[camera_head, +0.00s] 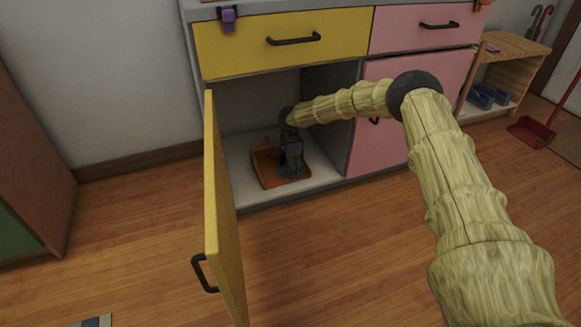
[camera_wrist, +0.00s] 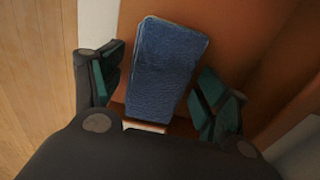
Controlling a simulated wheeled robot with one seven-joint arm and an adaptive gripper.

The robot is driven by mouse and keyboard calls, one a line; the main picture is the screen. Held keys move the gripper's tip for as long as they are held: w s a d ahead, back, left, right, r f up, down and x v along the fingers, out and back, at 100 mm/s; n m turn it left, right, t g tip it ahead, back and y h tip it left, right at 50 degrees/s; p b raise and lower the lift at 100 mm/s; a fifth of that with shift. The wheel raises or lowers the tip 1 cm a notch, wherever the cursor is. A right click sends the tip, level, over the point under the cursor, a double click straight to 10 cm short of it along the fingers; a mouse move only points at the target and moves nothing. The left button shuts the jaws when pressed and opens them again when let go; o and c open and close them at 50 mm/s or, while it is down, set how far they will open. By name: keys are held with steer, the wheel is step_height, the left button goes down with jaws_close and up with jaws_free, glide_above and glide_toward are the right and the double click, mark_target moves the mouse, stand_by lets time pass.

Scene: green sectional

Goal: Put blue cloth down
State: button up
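The blue cloth (camera_wrist: 165,65) is a folded, textured rectangle in the orange tray (camera_wrist: 240,30). In the head view the tray (camera_head: 263,172) stands on the floor of the open cabinet, and a bit of the cloth (camera_head: 285,172) shows below my gripper (camera_head: 291,168). In the wrist view my gripper (camera_wrist: 158,90) is open, with one finger on each side of the cloth. Gaps show between the fingers and the cloth. How high the fingertips are above the tray floor is hard to tell.
The yellow cabinet door (camera_head: 222,205) stands open to the left of my arm. A yellow drawer (camera_head: 285,42) is above the opening, and pink fronts (camera_head: 385,140) are at the right. A small wooden shelf (camera_head: 505,55) stands farther right. The wooden floor in front is mostly clear.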

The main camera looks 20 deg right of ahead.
steer(key=shift+r, duration=0.15)
steer(key=shift+r+p, duration=2.3)
steer(key=shift+r, duration=1.45)
